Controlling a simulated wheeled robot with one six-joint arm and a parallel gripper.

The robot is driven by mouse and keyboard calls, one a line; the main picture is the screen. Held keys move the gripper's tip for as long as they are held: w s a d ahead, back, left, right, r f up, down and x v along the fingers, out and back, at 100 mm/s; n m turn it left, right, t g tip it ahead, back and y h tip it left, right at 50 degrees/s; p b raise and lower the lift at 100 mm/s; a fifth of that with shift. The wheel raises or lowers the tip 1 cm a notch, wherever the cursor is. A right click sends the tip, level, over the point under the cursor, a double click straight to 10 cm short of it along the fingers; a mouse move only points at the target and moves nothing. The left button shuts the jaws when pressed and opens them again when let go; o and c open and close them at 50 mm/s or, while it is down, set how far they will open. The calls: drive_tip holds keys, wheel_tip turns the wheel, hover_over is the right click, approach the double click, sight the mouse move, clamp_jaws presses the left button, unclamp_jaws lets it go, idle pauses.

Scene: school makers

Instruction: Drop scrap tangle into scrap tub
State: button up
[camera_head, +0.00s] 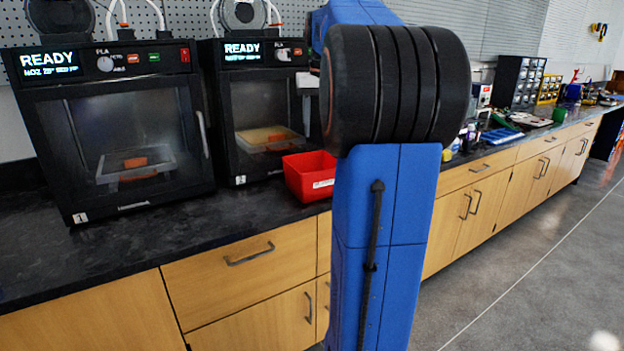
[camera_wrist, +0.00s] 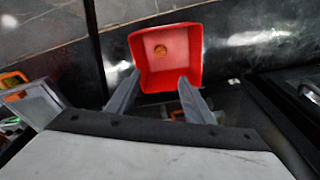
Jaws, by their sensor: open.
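The scrap tub is an open red bin (camera_head: 304,180) with a white label, on the dark counter in front of the second printer. In the wrist view the tub (camera_wrist: 194,48) lies just past my fingertips, opening toward the camera. A small orange-brown clump (camera_wrist: 161,50), which looks like the scrap tangle, lies inside it on the floor of the tub, apart from the fingers. My gripper (camera_wrist: 158,79) is open, its two grey fingers spread at the tub's near rim with nothing held between them. In the head view my arm hides the gripper.
Small parts and drawer cabinets (camera_head: 520,82) stand farther right. The counter left of the tub is clear.

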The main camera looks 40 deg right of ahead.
wheel_tip(320, 180, up, 10)
drive_tip(key=s, duration=0.1)
drive_tip(key=shift+a, duration=0.45)
drive_tip(key=shift+s, duration=0.1)
drive_tip(key=s+a+f+n+t, duration=0.1)
drive_tip(key=s+a+f+n, duration=0.15)
drive_tip(key=a+f, duration=0.55)
drive_tip(key=s+a+f+n+t, duration=0.1)
drive_tip(key=s+a+f, duration=0.25)
drive_tip(key=a, duration=0.95)
drive_tip(key=s+a+f+n, duration=0.1)
drive_tip(key=s+a+f, duration=0.3)
drive_tip(key=f, duration=0.3)
drive_tip(key=s+a+f+n+t, duration=0.1)
drive_tip(key=s+a+f, duration=0.3)
drive_tip(key=f, duration=0.4)
drive_tip(key=s+a+f+n+y, duration=0.1)
drive_tip(key=s+a+f, duration=0.4)
drive_tip(key=f, duration=0.2)
drive_tip(key=shift+a+f+n, duration=0.2)
drive_tip(key=shift+f+n, duration=0.15)
